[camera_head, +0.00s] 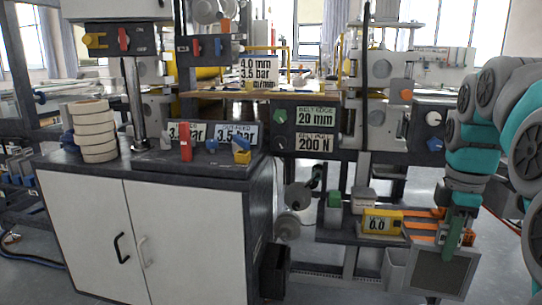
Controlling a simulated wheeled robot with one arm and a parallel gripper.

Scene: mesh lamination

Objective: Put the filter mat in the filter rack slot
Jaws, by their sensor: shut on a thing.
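My gripper (456,238) hangs at the lower right, at the end of my teal and grey arm. It is shut on the filter mat (438,272), a dark panel with a light grey frame. The mat hangs slightly tilted below the gripper, in front of the lower shelf's right end. The fingertips and their exact hold are hard to make out. No filter rack slot can be identified for sure. Orange bars (420,213) lie on the lower shelf behind the gripper, partly hidden by it and the mat; I cannot tell whether they belong to the rack.
A yellow gauge (382,222) and a green-topped block (334,203) stand on the lower shelf. A grey bin (393,268) is left of the mat. A black bin (275,271) stands beside the white cabinet (190,240). Floor shows between the bins.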

